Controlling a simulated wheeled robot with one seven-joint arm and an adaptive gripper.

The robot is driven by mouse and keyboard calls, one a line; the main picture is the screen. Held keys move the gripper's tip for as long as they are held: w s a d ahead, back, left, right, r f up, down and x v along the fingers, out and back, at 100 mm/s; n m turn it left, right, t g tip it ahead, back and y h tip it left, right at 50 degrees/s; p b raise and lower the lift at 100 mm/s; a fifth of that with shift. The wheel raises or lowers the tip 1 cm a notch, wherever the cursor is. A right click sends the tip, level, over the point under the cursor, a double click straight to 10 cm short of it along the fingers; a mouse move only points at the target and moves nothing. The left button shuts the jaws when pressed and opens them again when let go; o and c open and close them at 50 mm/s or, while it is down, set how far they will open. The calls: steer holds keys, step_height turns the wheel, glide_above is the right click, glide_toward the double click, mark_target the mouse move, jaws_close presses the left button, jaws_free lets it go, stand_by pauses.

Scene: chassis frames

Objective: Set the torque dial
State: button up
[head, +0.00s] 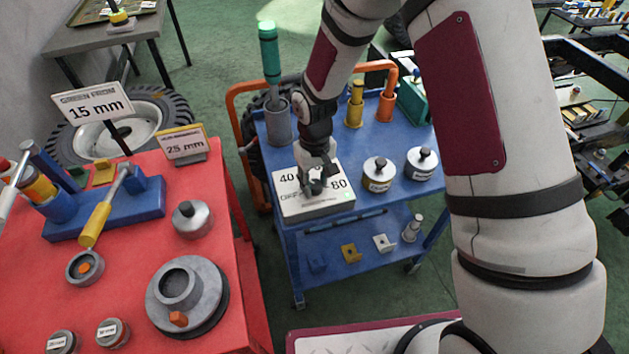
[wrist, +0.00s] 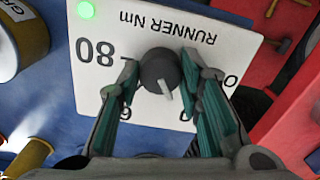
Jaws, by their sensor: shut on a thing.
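The torque dial is a dark round knob (wrist: 160,72) on a white panel box (head: 318,208) on the blue cart's top. In the wrist view the panel (wrist: 150,25) appears upside down, with "RUNNER Nm", an "80" at left and other numbers partly covered by the fingers. The knob's pale pointer is directed toward the bottom of the wrist view, slightly right. A green light (wrist: 86,10) glows at the panel's corner. My gripper (head: 316,186) reaches down over the panel and is shut on the knob, one finger on each side. In the head view it mostly hides the knob.
The red table (head: 215,285) is close at left. An orange rail (head: 232,115) edges the blue cart (head: 400,195).

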mark_target(315, 184)
steer(key=n+b, duration=0.1)
steer(key=n, duration=0.4)
steer(key=shift+w+n, duration=0.1)
steer(key=shift+n, duration=0.2)
steer(key=n, duration=0.5)
steer(key=shift+b, duration=0.4)
steer(key=shift+n, duration=0.3)
steer(key=o, duration=1.2)
steer(key=shift+r, duration=0.1)
step_height(315, 184, up, 12)
steer(key=shift+f, duration=0.1)
